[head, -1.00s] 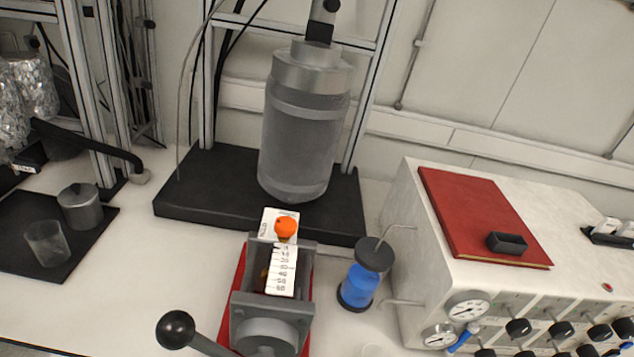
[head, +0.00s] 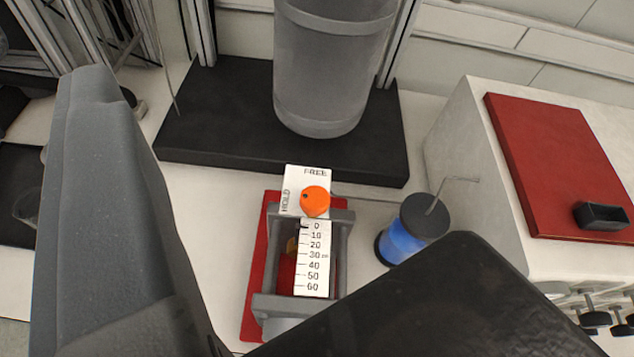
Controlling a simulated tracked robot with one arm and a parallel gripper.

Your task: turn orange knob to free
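The orange knob (head: 315,201) sits on a small white plate (head: 306,178) at the back of a grey frame device (head: 342,245). The plate reads HOLD at its left edge and, blurred, FREE at its top. A small dark dot on the knob lies at its left side, towards HOLD. A white scale (head: 314,265) marked 0 to 60 runs below the knob. A big grey part of mine (head: 110,220) fills the left, and a dark part of mine (head: 430,310) covers the lower right. Neither appears to touch the knob. Fingertips cannot be made out.
A red base (head: 262,265) lies under the device. A blue bottle with a dark top (head: 405,235) stands right of it. A large grey vessel (head: 332,75) stands on a black base (head: 220,120) behind. A white cabinet (head: 470,135) with a red book (head: 560,165) stands at right.

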